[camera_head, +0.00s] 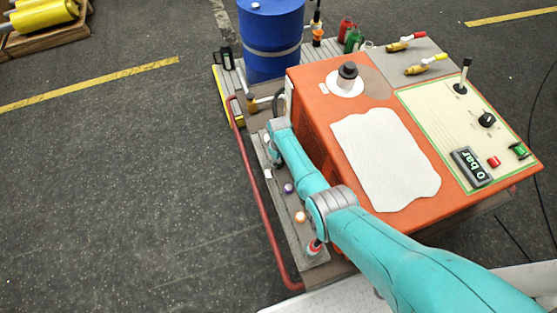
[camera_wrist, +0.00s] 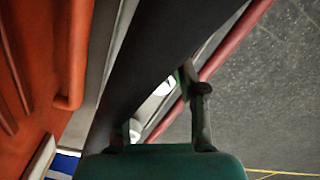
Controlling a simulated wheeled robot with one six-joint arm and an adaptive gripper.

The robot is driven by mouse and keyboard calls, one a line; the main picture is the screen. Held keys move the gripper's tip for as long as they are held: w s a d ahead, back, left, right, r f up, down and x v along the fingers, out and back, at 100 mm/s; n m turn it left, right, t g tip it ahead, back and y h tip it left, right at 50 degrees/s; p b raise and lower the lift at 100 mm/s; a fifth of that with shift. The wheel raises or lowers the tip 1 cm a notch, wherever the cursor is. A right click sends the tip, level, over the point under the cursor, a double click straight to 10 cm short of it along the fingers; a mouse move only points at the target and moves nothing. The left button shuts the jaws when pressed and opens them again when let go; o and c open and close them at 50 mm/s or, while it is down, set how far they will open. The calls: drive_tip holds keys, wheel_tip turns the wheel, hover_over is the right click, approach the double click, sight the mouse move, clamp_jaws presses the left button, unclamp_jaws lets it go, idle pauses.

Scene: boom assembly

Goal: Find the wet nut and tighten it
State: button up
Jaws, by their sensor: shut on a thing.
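My gripper (camera_wrist: 160,88) shows from behind in the wrist view, with one thin finger in plain sight at the right. It is shut on a long dark bar-like thing (camera_wrist: 160,50), which crosses close to the camera and hides the other finger. I cannot tell what that thing is. In the head view my arm reaches down along the left side of the orange machine, and its end hides the gripper's fingers. No wet nut can be made out in either view.
The orange machine (camera_head: 318,95) carries a white cloth (camera_head: 385,160) and a control panel (camera_head: 445,110); its display (camera_head: 470,167) reads 0 bar. A red rail (camera_head: 262,200) runs along the left. A blue drum (camera_head: 272,30) stands behind.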

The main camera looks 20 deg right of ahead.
sight(279, 161)
idle(0.4)
drive_tip(key=o, duration=1.1)
drive_tip(key=shift+o, duration=0.2)
wheel_tip(279, 161, up, 12)
drive_tip(key=shift+d, duration=0.1)
